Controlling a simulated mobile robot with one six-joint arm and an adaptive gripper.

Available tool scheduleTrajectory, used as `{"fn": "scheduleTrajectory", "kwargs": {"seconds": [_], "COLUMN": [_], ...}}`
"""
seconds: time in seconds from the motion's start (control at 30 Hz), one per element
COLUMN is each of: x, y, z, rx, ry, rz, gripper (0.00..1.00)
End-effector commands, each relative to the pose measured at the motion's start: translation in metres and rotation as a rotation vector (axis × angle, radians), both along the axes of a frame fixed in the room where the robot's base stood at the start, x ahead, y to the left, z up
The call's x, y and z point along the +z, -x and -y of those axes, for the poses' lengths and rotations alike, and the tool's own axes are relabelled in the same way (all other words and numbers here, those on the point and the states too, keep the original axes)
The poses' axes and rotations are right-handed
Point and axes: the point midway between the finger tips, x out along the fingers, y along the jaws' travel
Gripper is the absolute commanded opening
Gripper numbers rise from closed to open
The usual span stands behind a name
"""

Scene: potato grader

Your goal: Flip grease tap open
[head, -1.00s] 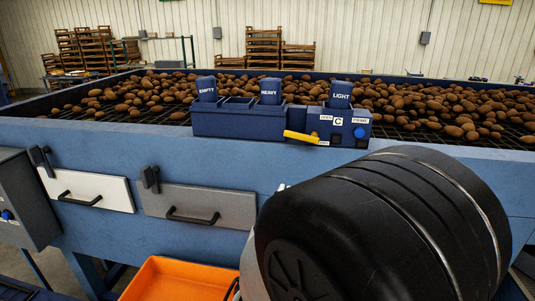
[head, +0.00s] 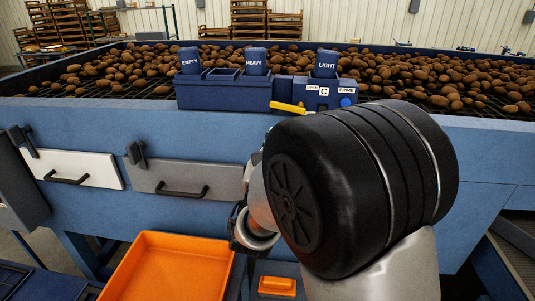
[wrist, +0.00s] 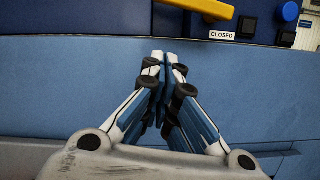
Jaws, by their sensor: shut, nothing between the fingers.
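The grease tap's yellow lever (head: 287,107) sits on the front of the dark blue box on the grader's rim. In the wrist view the yellow lever (wrist: 205,8) lies near level at the top edge, cut off by the frame. A "CLOSED" label (wrist: 222,35) is just below its right end. My gripper (wrist: 165,57) is shut and empty, its fingertips pointing at the blue panel, below and left of the lever and apart from it. In the head view my own arm hides the fingertips.
A blue knob (head: 345,101) is right of the lever. Cups marked EMPTY (head: 190,61), HEAVY (head: 255,62) and LIGHT (head: 326,64) stand in the box. Potatoes (head: 430,80) cover the grader's bed behind. Drawers (head: 185,178) and an orange tray (head: 145,240) are lower left.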

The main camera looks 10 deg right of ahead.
Motion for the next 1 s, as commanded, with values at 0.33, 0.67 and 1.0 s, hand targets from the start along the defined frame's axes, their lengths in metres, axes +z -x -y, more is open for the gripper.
{"fn": "scheduleTrajectory", "kwargs": {"seconds": [0.33,0.67,1.0], "x": [0.039,0.04,0.042], "y": [-0.002,-0.002,-0.002], "z": [0.008,0.008,0.006], "rx": [0.0,0.0,0.002], "ry": [0.0,0.001,-0.042], "rz": [0.0,-0.001,0.014], "gripper": [0.0,0.0,0.0]}}
